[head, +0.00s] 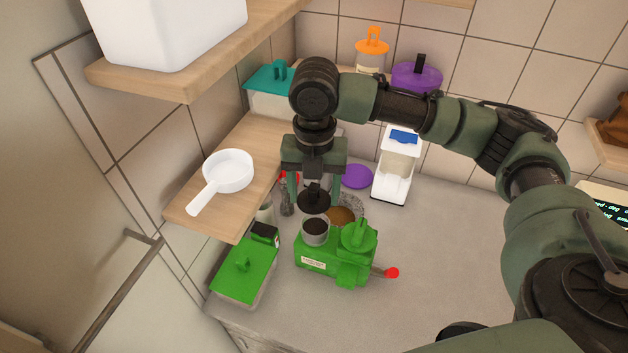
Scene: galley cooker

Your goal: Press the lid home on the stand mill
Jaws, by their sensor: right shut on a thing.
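The green machine (345,262), which looks like the stand mill, stands on the grey counter, with a pale label on its front and a red-tipped lever (391,272) at its right. Its round grey cup (316,238) is open at the top and dark inside. My right gripper (313,186) points down above the cup, shut on the knob of a black round lid (313,203). The lid appears just above the cup, apart from its rim. The gripper partly hides the lid's knob. My left gripper is not in view.
A green-lidded box (245,270) stands close left of the mill. A wooden shelf (240,150) with a white pan (228,172) overhangs at left. A white appliance (396,170) and a purple disc (357,176) are behind. The counter is clear to the right.

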